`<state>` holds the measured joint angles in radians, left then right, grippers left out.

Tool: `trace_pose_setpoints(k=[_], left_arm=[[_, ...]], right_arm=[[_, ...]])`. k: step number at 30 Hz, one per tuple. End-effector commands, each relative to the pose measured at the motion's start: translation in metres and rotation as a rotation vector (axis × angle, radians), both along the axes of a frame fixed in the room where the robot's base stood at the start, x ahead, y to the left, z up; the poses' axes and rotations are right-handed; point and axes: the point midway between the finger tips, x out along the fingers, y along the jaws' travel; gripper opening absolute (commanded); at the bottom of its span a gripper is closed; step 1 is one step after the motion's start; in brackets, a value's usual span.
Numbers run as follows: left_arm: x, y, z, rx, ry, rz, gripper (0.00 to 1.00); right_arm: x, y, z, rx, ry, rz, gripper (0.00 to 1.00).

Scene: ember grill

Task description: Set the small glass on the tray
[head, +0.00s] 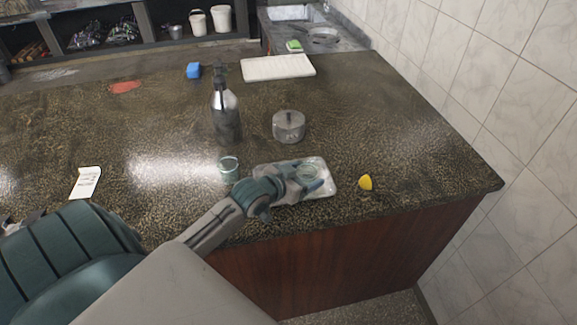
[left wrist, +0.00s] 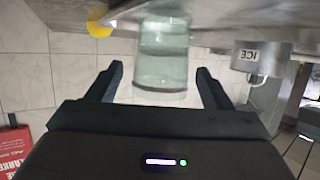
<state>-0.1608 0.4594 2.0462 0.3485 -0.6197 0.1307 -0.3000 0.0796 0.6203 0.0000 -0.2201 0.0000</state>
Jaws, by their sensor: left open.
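A clear glass (head: 308,172) stands at the light grey tray (head: 263,168), between the fingers of my left gripper (head: 313,178). In the left wrist view the glass (left wrist: 161,55) shows upside down between two spread fingers, with a gap at each side. My left gripper is open around it. Whether the glass base touches the tray is hard to tell. Another clear glass (head: 229,169) stands on the counter just left of the tray. Which of the two is smaller is not clear. My right gripper is not in view.
A dark bottle (head: 225,115) is behind the left glass. A yellow lemon piece (head: 365,183) lies right of the tray. A white board (head: 278,68) lies farther back. The counter's right part is clear.

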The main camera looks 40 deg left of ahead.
Motion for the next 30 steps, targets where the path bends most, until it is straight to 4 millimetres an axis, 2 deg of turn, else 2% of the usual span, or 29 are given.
trace_pose_setpoints(k=[1,6,12,18,30], left_arm=[[-0.011,0.003,0.001,0.009,0.002,-0.003,0.73],[-0.043,0.007,0.014,0.008,0.003,-0.003,0.73],[-0.068,0.010,0.024,0.005,0.003,0.000,0.73],[-0.079,0.011,0.029,0.001,0.001,0.000,0.73],[-0.081,0.011,0.030,-0.001,0.000,0.000,0.73]], right_arm=[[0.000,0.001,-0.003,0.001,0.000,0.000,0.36],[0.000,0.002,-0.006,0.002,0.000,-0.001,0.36],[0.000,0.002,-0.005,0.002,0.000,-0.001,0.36],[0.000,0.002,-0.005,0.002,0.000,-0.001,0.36],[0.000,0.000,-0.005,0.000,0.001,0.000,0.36]])
